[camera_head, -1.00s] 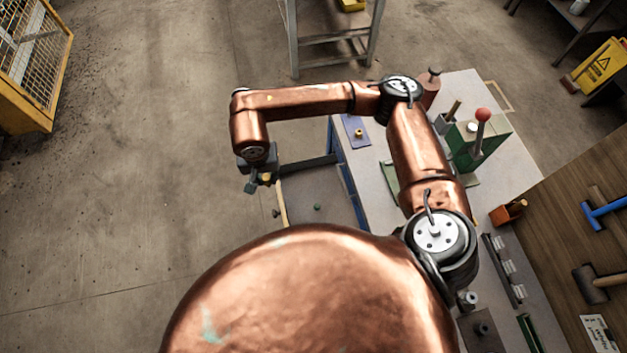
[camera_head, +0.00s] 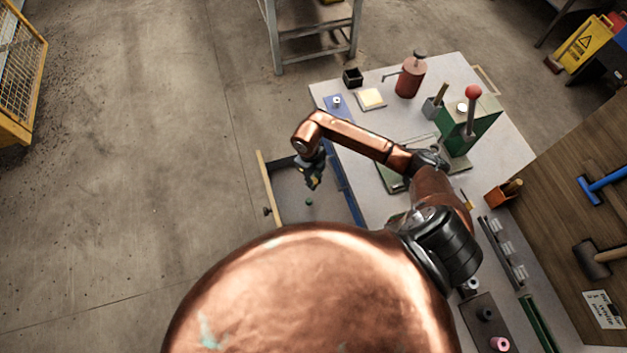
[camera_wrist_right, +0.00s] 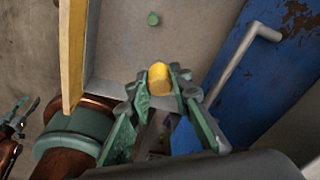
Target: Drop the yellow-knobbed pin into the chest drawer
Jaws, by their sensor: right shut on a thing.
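The yellow-knobbed pin shows as a rounded yellow knob (camera_wrist_right: 160,78) between the fingers of my right gripper (camera_wrist_right: 163,100). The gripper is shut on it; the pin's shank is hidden. In the head view my right gripper (camera_head: 313,180) hangs over the open chest drawer (camera_head: 266,182). What seems to be my left gripper (camera_wrist_right: 20,118) is small at the wrist view's left edge.
The workbench (camera_head: 370,135) carries a red canister (camera_head: 410,77), a green machine with a red-knobbed lever (camera_head: 470,120) and a small black box (camera_head: 352,77). Open floor lies left.

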